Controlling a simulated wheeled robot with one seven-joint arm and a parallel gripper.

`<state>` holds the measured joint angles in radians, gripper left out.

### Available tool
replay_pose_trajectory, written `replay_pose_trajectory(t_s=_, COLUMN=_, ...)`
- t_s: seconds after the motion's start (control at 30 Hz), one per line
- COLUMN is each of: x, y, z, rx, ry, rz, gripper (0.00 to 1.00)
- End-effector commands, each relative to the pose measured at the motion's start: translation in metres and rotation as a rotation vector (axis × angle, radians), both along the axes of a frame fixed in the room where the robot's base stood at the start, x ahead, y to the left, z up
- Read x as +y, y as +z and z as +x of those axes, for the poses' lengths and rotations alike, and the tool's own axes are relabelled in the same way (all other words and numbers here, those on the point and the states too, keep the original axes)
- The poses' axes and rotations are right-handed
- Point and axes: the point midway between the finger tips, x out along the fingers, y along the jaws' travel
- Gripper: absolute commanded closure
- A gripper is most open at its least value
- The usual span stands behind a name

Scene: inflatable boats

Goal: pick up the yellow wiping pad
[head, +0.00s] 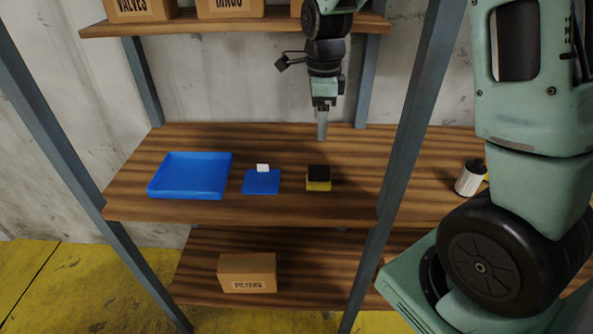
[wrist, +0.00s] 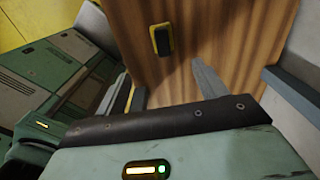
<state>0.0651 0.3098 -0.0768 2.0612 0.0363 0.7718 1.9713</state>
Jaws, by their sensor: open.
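The yellow wiping pad (head: 318,185) with a black top lies on the middle wooden shelf in the head view, right of a blue square mat. In the wrist view the pad (wrist: 162,40) shows its black top with a yellow edge, beyond the fingertips. My gripper (head: 322,138) hangs pointing down above the shelf, above and behind the pad and apart from it. In the wrist view my gripper (wrist: 165,82) has its two fingers spread wide with nothing between them.
A blue tray (head: 190,194) and a blue mat (head: 261,186) with a white block (head: 263,168) at its back edge lie left of the pad. A grey rack post (head: 410,130) stands right of it. A white cup (head: 469,178) is beyond the post. Boxes sit above and below.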

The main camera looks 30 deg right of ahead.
Motion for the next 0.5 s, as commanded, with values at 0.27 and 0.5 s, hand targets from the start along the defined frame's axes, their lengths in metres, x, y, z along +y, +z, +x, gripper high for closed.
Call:
replay_pose_trajectory(t_s=0.27, x=-0.005, y=-0.037, z=0.0, rx=0.008, ry=-0.034, rz=-0.002, gripper=0.29)
replay_pose_trajectory(t_s=0.5, x=-0.004, y=-0.087, z=-0.001, rx=0.008, ry=-0.032, rz=-0.001, gripper=0.29)
